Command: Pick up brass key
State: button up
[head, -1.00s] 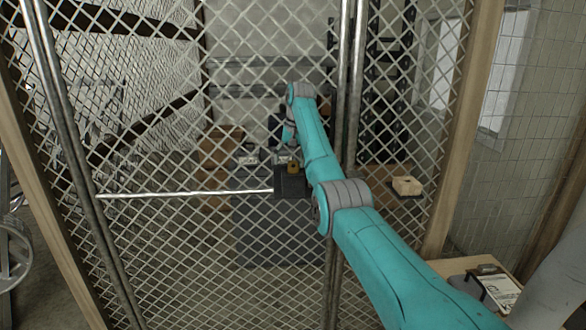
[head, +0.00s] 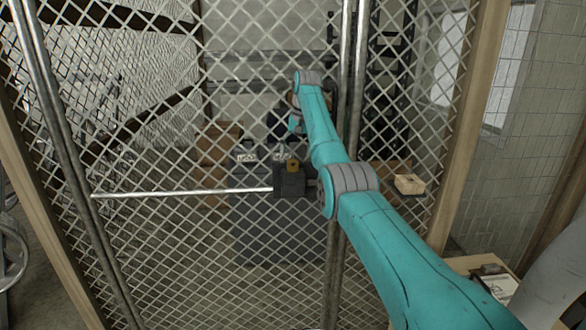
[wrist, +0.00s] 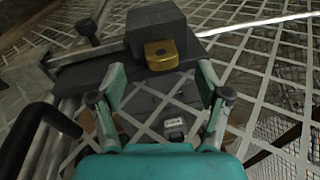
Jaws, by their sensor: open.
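A brass-coloured piece (wrist: 161,55) with a rounded end and a hole sits against the dark lock box (wrist: 156,27) on the mesh gate. I cannot tell whether it is the brass key or part of the lock. In the head view the brass piece (head: 293,167) shows small at the top of the dark box (head: 289,183), left of my arm. My gripper (wrist: 162,85) is open in the wrist view, its two teal fingers apart with nothing between them. The brass piece appears just beyond the fingertips, in line with the gap.
The wire mesh gate (head: 200,235) fills most of the head view, with a bright horizontal bar (head: 180,192) running to the lock box. Grey bins and brown boxes (head: 217,145) stand behind the mesh. A small table with a clipboard (head: 497,283) is at lower right.

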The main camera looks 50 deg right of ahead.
aim_at(293, 161)
jog(key=f, duration=0.2)
jog(key=w+f, duration=0.1)
jog(key=f, duration=0.1)
jog(key=shift+w+d+f, duration=0.15)
jog(key=shift+d+f, duration=0.05)
jog(key=shift+f, duration=0.2)
jog(key=c, duration=1.3)
jog(key=shift+c, duration=0.7)
jog(key=shift+r, duration=0.15)
